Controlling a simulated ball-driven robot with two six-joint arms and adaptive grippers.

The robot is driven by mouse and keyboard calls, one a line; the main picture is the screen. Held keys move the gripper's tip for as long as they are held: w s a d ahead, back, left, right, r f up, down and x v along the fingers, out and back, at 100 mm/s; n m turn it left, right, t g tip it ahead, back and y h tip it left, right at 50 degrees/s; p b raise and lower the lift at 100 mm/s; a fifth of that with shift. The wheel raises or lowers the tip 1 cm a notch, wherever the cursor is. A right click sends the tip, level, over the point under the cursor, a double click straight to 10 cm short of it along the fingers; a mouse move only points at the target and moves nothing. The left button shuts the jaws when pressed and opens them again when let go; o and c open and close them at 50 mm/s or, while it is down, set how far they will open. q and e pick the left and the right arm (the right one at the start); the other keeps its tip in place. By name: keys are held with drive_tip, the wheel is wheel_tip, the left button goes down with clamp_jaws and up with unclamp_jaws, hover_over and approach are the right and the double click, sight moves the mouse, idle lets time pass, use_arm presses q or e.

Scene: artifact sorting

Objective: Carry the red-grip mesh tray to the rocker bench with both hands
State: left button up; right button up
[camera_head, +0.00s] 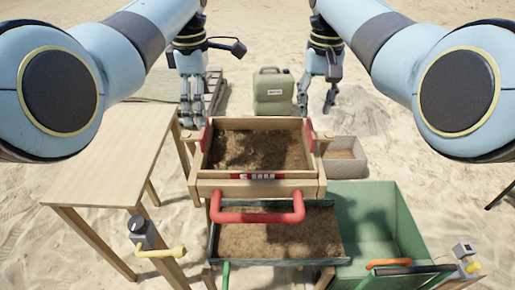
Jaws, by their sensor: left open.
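A wooden tray of brown soil (222,185) is in the middle of the head view. It has red grips (207,135) on its sides, a red label and a red bar handle (258,217) in front; I take it to be the red-grip mesh tray. Any mesh is hidden by the soil. My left gripper (193,122) is open, fingers down, by the tray's far left corner; I cannot tell if it touches. My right gripper (315,108) is open and empty, fingers apart, beyond the far right corner. I cannot tell which piece is the rocker bench.
A wooden table (105,165) stands at left. A dark-edged lower tray of soil (340,240) is under the wooden one, with a green bin (395,215) at right. A green canister (274,98), a small soil box (355,172) and a sand pile are behind. Open sand surrounds them.

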sight(312, 127)
use_arm(q)
wheel_tip(312, 127, down, 7)
use_arm(e)
wheel_tip(312, 127, down, 7)
use_arm(q)
drive_tip(key=c, duration=0.9)
use_arm(e)
clamp_jaws()
use_arm(q)
drive_tip(key=c, duration=0.5)
